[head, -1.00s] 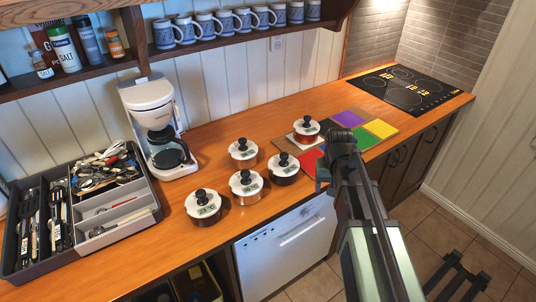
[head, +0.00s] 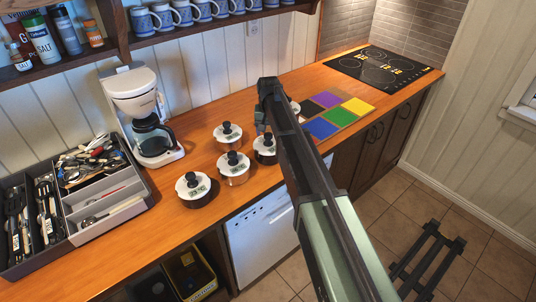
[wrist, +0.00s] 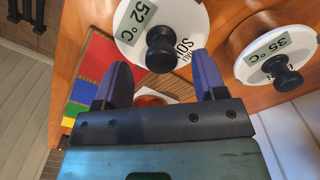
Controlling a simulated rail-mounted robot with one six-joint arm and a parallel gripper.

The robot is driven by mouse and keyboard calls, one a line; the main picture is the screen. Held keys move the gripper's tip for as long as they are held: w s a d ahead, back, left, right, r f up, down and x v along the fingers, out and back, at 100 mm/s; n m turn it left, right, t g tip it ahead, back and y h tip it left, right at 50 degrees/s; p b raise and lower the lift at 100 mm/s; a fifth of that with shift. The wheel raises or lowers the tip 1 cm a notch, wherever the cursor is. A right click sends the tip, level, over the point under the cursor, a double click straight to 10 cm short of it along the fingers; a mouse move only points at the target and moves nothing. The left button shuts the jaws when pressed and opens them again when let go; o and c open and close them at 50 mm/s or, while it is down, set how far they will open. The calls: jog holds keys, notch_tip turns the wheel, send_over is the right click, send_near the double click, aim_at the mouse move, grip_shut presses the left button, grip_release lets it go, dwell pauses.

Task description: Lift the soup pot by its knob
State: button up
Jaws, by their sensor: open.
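The soup pot (wrist: 185,22) shows in the wrist view as a white lid with a black knob (wrist: 160,48), a 52 °C label and partly hidden lettering that seems to begin "SO". My gripper (wrist: 162,66) is open and empty. Its two blue-grey fingers point toward this lid, and the knob appears between their tips. I cannot tell the height gap. In the head view my gripper (head: 261,124) is mostly hidden by my own arm, above the pots near the coloured board. I cannot tell for certain which pot there is the soup pot.
Another lidded pot (wrist: 262,40) marked 35 °C stands close to the right in the wrist view. Several similar pots, such as one at the front (head: 193,201), stand left of my arm. A coffee maker (head: 137,100) and utensil tray (head: 107,228) are farther left.

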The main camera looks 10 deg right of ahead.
aim_at(268, 134)
jog(key=f+b, duration=0.3)
jog(key=f, duration=0.2)
jog(key=shift+w+b, duration=0.2)
jog(key=shift+b, duration=0.2)
jog(key=shift+s+r, duration=0.1)
jog(key=shift+r, duration=0.2)
grip_shut()
jog(key=shift+r+p, duration=0.1)
jog(key=shift+p, duration=0.25)
notch_tip(268, 134, up, 20)
jog(key=p, duration=2)
